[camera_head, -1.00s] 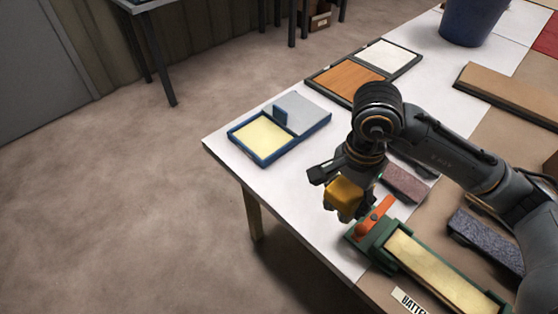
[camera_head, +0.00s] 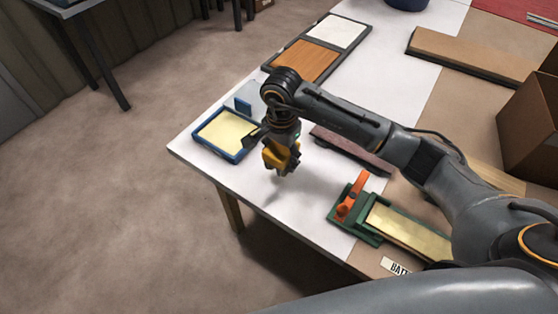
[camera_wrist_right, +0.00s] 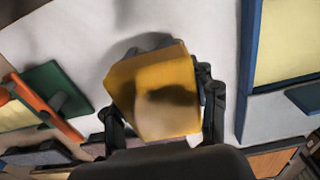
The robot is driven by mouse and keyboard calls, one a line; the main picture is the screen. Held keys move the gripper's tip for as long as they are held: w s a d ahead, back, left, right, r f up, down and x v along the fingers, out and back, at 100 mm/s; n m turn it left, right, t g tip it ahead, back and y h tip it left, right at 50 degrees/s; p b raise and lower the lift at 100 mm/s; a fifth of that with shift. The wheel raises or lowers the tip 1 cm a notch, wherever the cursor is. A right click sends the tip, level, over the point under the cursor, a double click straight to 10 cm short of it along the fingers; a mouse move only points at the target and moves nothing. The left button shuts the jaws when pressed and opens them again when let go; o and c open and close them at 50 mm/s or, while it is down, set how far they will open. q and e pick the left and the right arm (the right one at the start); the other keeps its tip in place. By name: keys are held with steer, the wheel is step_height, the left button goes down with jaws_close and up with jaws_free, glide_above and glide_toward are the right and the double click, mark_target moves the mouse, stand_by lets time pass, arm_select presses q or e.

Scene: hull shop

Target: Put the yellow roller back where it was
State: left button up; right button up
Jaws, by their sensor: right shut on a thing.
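The yellow roller (camera_head: 275,157) is a yellow block-like piece in my right gripper (camera_head: 283,165). My right gripper is shut on it and holds it over the white table top, just right of the blue tray (camera_head: 232,158). In the right wrist view the yellow roller (camera_wrist_right: 150,85) sits between the two fingers, with a paler patch on its near face. The blue tray's edge (camera_wrist_right: 247,65) is to its right there, apart from it. The tray has a pale yellow panel and a grey part, partly hidden by my arm. My left gripper is not in view.
A green fixture (camera_head: 364,212) with an orange lever (camera_head: 351,194) stands right of the gripper. A framed board with orange and white panels (camera_head: 306,61) lies behind. A brown plank (camera_head: 478,57) and a cardboard box (camera_head: 535,125) are at right. The table's front-left edge is close.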

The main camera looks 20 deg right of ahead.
steer(key=shift+w+a+f, duration=0.1)
steer(key=shift+w+f, duration=0.3)
steer(key=shift+f, duration=0.15)
step_height(320, 180, down, 2)
steer(key=shift+f+p, duration=0.15)
steer(key=shift+p, duration=0.35)
steer(key=shift+w+f, duration=0.15)
steer(key=shift+f, duration=0.3)
steer(key=shift+f, duration=0.1)
steer(key=o, duration=1.7)
